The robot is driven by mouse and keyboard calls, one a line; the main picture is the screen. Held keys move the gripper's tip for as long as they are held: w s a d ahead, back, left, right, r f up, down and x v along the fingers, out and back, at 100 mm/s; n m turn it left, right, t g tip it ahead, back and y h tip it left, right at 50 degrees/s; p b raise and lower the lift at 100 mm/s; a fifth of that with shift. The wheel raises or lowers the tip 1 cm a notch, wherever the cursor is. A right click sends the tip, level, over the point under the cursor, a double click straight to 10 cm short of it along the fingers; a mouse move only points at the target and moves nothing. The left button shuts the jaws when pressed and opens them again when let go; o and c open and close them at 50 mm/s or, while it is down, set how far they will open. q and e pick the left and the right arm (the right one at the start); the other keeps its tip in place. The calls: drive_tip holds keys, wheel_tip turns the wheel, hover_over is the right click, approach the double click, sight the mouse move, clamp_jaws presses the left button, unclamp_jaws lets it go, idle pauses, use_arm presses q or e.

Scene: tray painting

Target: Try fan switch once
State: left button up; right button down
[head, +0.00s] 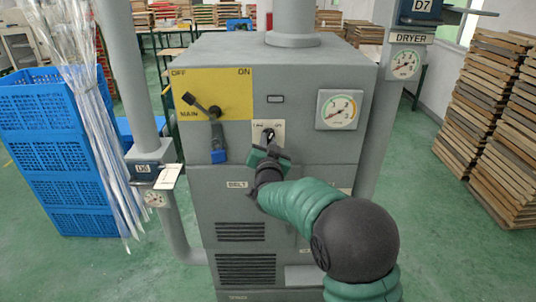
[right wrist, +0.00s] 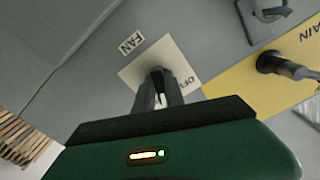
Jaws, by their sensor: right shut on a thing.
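The fan switch (head: 268,134) is a small dark knob on a pale plate on the front of the grey machine cabinet (head: 300,85). The right wrist view shows its plate (right wrist: 180,65) with "OFF" lettering readable, next to a "FAN" label (right wrist: 131,43). My right gripper (head: 267,148) is at the switch; in the right wrist view (right wrist: 157,92) its narrow fingers are closed on the knob. The fingers hide most of the knob, so I cannot tell its exact setting. My left gripper is not in view.
The MAIN lever (head: 200,105) on the yellow panel points up-left, towards OFF. A round gauge (head: 339,110) is right of the switch. Blue crates (head: 55,150) stand left, stacked wooden frames (head: 500,130) right. Pipes flank the cabinet.

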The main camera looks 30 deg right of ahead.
drive_tip(key=shift+m+b, duration=2.1)
drive_tip(key=shift+b, duration=0.1)
drive_tip(key=c, duration=1.6)
unclamp_jaws()
drive_tip(key=shift+s, duration=0.1)
drive_tip(key=shift+o, duration=1)
drive_tip(key=shift+s+r, duration=0.15)
drive_tip(key=shift+s, duration=0.1)
drive_tip(key=shift+w, duration=0.1)
drive_tip(key=b+v, duration=0.2)
drive_tip(key=v, duration=1.5)
